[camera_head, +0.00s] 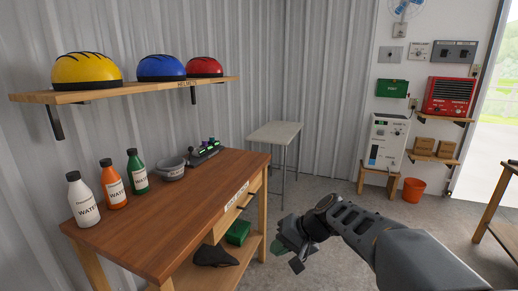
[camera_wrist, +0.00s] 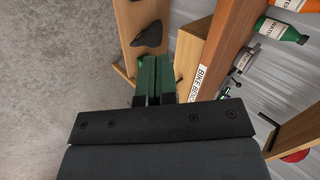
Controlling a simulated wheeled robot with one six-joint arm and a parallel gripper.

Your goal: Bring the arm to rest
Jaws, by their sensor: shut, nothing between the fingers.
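My gripper (camera_head: 281,248) is in the lower middle of the head view, in front of the wooden bench's right end and apart from it, over the grey floor. Its dark and green fingers are together, with nothing held between them. In the wrist view my gripper (camera_wrist: 154,65) shows from behind its dark body, the fingers pointing towards the bench's lower shelf. My grey arm reaches in from the lower right of the head view and is bent at the wrist.
A small table (camera_head: 275,132) stands behind. An orange bucket (camera_head: 413,190) stands right; floor between is clear.

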